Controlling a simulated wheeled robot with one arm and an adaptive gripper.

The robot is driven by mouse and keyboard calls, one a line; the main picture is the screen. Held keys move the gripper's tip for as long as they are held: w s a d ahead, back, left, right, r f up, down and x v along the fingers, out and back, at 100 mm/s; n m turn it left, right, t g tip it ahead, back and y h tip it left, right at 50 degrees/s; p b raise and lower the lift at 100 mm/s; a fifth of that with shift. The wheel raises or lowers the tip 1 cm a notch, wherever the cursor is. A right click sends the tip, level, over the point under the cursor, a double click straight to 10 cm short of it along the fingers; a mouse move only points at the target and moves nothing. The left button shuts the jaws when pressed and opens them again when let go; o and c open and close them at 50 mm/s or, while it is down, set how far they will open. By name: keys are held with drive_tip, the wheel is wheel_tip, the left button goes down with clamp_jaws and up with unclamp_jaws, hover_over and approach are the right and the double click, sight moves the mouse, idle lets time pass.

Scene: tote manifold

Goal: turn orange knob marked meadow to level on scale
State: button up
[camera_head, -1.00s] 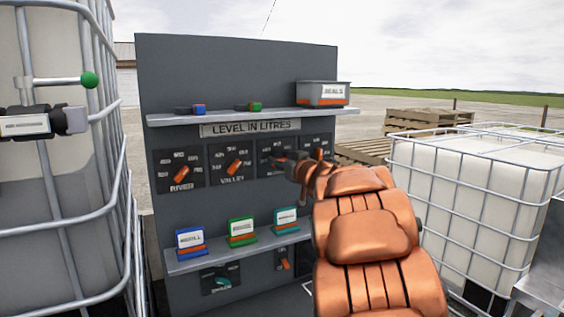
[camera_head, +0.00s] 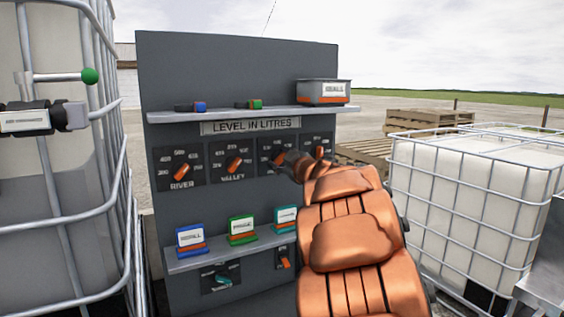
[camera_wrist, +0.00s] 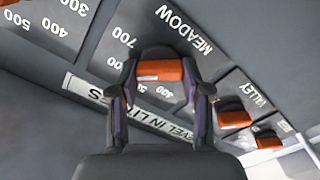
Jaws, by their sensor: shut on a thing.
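The orange knob marked MEADOW (camera_wrist: 160,70) sits between the two dark fingers of my gripper (camera_wrist: 160,88) in the wrist view. The fingers are shut on it from both sides. Its black plate (camera_wrist: 125,30) carries a scale in hundreds, with 700 readable; part of it is hidden by the fingers, and I cannot tell which mark the knob points to. In the head view the knob (camera_head: 278,158) is third from the left in the upper row, and my gripper (camera_head: 286,157) reaches it from the right.
The river knob (camera_head: 182,171) and valley knob (camera_head: 233,164) are to the left on the grey panel (camera_head: 235,80). A shelf (camera_head: 250,114) projects above, holding a grey bin (camera_head: 323,91). A lower shelf (camera_head: 240,254) bears labelled cards. Caged totes stand left (camera_head: 60,220) and right (camera_head: 470,190).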

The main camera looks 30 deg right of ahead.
drive_tip(key=shift+n, duration=0.4)
drive_tip(key=o, duration=1.2)
drive_tip(key=shift+c, duration=0.2)
drive_tip(key=shift+s, duration=0.15)
drive_tip(key=s+a, duration=0.1)
drive_tip(key=s, duration=1)
drive_tip(key=shift+s, duration=0.35)
